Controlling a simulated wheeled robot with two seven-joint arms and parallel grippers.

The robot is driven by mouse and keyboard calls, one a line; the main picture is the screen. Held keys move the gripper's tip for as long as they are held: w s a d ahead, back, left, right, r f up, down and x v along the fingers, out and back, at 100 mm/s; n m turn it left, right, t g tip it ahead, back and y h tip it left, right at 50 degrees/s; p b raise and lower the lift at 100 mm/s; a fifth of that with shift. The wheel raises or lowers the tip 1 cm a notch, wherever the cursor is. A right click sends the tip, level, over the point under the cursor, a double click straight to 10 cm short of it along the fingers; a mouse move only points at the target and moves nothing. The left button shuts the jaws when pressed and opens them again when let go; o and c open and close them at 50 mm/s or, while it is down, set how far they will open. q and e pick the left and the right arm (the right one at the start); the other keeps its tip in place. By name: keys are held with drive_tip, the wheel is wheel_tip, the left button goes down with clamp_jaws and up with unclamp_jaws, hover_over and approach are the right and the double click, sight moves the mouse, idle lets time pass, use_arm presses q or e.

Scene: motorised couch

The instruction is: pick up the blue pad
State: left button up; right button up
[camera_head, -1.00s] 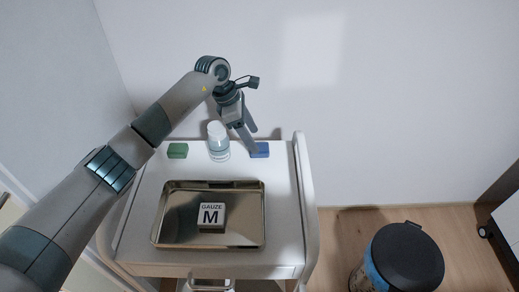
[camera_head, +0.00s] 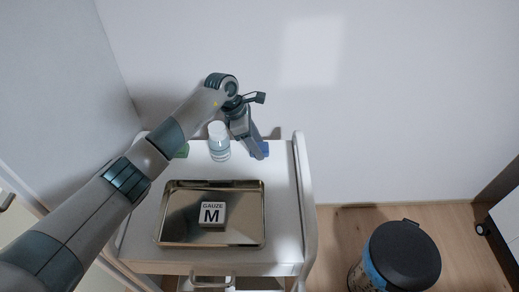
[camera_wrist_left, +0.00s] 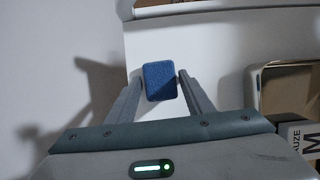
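The blue pad (camera_head: 264,148) lies on the white cart top near its back right corner, partly hidden by my left gripper in the head view. In the left wrist view the whole blue pad (camera_wrist_left: 160,81) shows between the fingers, near their tips. My left gripper (camera_head: 257,154) points down at the pad. In the left wrist view my left gripper (camera_wrist_left: 157,80) is open, with a finger on each side of the pad and a small gap on at least the left side. My right gripper is not in view.
A white bottle (camera_head: 218,142) stands left of the gripper. A green pad (camera_head: 182,151) lies partly behind my left arm. A metal tray (camera_head: 170,236) holds a gauze box (camera_head: 212,215). The cart's raised rail (camera_head: 306,200) runs along the right. A black-lidded bin (camera_head: 404,255) stands on the floor.

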sight(263, 146)
use_arm(q)
drive_tip(key=c, duration=0.6)
drive_tip(key=shift+c, duration=0.2)
drive_tip(key=shift+r, duration=0.1)
